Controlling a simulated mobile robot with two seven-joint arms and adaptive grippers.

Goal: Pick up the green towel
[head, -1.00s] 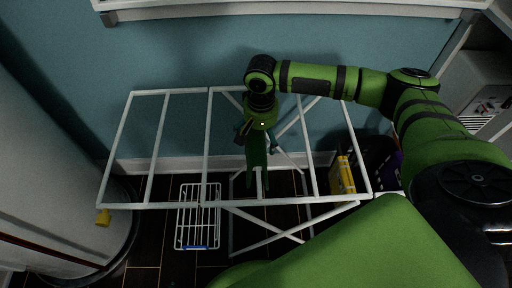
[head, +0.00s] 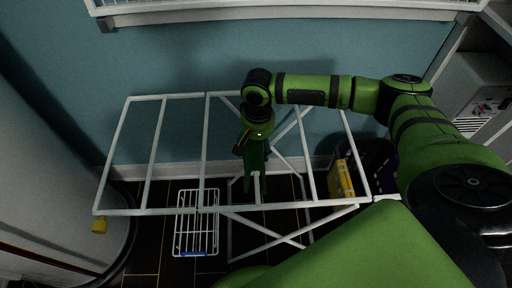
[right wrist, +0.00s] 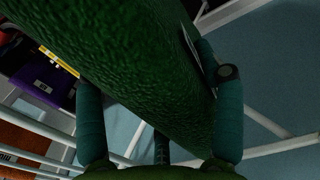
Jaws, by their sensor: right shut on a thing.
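The green towel (head: 256,158) hangs down from my right gripper (head: 252,143) over the white drying rack (head: 205,150). In the right wrist view the towel (right wrist: 140,65) is a dark green, rough cloth that fills the middle between the two fingers. My right gripper (right wrist: 160,120) is shut on it. In the head view the fingers are small and partly merge with the dark cloth. Whether the towel's lower part still touches a rack bar, I cannot tell. My left gripper is not in view.
A small white wire rack (head: 196,222) stands on the dark floor below. A yellow box (head: 341,179) sits at the right, beside a dark basket. A large white rounded appliance (head: 50,150) is on the left. A blue wall (head: 170,60) is close behind the rack.

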